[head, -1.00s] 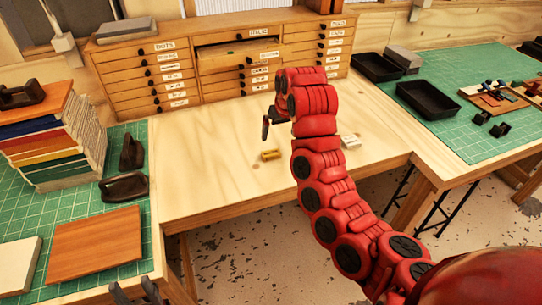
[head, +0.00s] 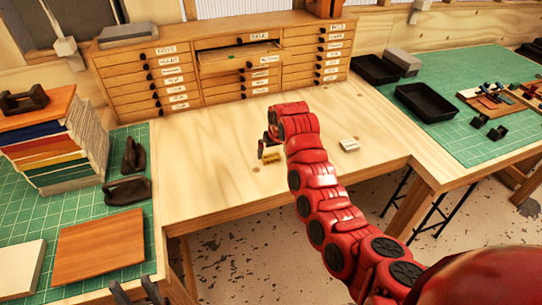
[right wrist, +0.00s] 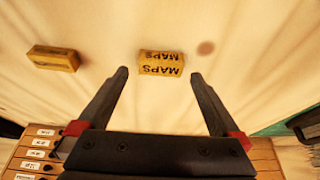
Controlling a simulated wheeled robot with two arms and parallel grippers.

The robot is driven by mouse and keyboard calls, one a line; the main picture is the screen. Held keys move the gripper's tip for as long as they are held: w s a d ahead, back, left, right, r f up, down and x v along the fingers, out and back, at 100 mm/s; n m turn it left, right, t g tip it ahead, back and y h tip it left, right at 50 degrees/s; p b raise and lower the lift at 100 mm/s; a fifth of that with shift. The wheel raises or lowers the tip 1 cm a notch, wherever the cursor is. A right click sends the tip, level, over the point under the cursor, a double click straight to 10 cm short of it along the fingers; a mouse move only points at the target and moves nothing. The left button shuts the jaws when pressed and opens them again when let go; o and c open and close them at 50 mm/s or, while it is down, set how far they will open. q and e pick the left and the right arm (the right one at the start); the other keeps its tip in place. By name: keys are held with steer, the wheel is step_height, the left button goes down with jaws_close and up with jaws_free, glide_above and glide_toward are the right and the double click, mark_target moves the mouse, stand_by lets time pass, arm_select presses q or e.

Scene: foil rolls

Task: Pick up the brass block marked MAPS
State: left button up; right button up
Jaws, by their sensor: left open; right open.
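The brass block marked MAPS (right wrist: 161,64) lies on the wooden desk, centred just beyond my open right fingertips in the right wrist view. Its lettering shows on two faces. In the head view the brass block (head: 273,157) lies just below my right gripper (head: 265,147). The right gripper (right wrist: 158,76) is empty, its fingers spread wider than the block, and does not appear to hold or touch it. My left gripper (head: 135,293) is open at the bottom edge of the head view, only partly visible, away from the block.
A labelled drawer cabinet (head: 225,65) with one drawer pulled out stands behind. Black trays (head: 428,101) sit on the right green mat.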

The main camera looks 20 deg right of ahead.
mark_target(271, 156)
steer(key=shift+p+x, duration=0.6)
steer(key=shift+x, duration=1.1)
steer(key=shift+r, duration=0.1)
jaws_close()
